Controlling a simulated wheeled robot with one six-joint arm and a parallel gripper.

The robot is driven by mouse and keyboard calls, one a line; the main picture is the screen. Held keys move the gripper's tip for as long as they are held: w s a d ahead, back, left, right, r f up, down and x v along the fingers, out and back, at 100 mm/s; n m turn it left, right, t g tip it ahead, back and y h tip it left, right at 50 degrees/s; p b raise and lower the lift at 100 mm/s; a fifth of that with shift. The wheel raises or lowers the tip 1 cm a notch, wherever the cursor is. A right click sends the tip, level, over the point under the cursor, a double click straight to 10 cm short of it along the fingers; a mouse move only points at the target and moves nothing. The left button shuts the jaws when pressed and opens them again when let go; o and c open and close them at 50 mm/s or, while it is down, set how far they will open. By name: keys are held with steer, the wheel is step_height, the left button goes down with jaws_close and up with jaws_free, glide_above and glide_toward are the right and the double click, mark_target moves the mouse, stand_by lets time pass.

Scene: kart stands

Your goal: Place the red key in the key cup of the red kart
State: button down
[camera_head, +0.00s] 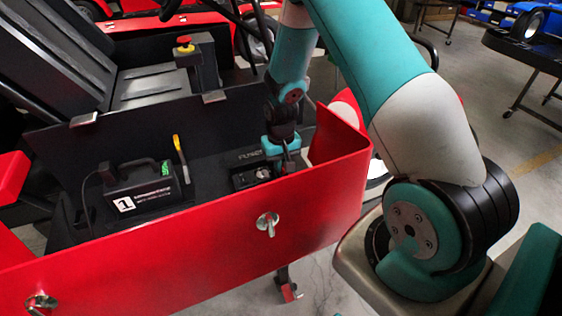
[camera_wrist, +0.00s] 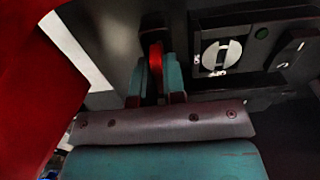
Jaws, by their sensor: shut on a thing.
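My gripper (camera_head: 287,158) is inside the open side box of the red kart (camera_head: 210,248), close to a black panel (camera_head: 243,180) with a round dial. In the wrist view my gripper (camera_wrist: 155,82) is shut on the red key (camera_wrist: 156,62), which shows as a narrow red piece between the teal fingertips. The white dial (camera_wrist: 222,56) with a dark slot lies to the right of the key, apart from it. A dark surface lies behind the key. I cannot make out the key cup for sure; the key's lower end is hidden.
A black unit (camera_head: 140,190) marked 1 stands left in the box, with a yellow-handled thing (camera_head: 181,158) beside it. The red side wall runs along the front, with a wing bolt (camera_head: 267,222). A red button (camera_head: 184,44) tops a grey post behind.

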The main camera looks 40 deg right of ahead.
steer(key=shift+s+f+b, duration=0.2)
steer(key=shift+f+b, duration=0.35)
steer(key=shift+f, duration=0.1)
steer(key=c, duration=1.3)
jaws_free()
steer(key=shift+r+p, duration=0.5)
steer(key=shift+r, duration=0.05)
steer(key=shift+o, duration=0.5)
steer(key=shift+w+r+b, duration=0.25)
steer(key=shift+r+b, duration=0.05)
step_height(320, 180, up, 12)
steer(key=b, duration=0.1)
steer(key=shift+f+b, duration=0.15)
steer(key=shift+b, duration=0.25)
